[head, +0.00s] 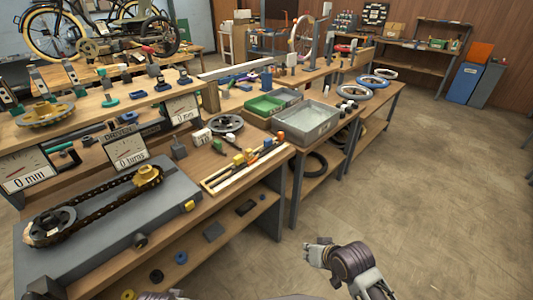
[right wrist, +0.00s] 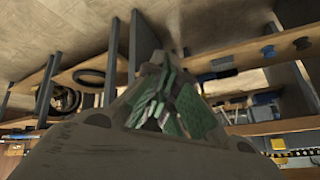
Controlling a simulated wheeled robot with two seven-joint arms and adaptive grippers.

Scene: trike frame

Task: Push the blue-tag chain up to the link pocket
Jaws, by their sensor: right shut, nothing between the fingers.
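A wooden rack (head: 232,180) with narrow lanes lies on the near bench, right of the chain drive. Dark chain pieces lie in its lanes with green, yellow, blue and orange tags. The blue tag (head: 267,143) is near the rack's far right end, beside the orange one. I cannot make out the link pocket at this size. My right gripper (head: 312,252) is shut and empty, out over the floor, right of the bench and apart from the rack. In the right wrist view its fingers (right wrist: 165,100) show close up.
A chain drive on two sprockets (head: 100,205) sits on a grey base at the bench's left. Dial panels (head: 128,148) stand behind it. A grey metal tray (head: 306,124) and green bin (head: 264,104) stand beyond the rack. The floor (head: 430,200) at right is clear.

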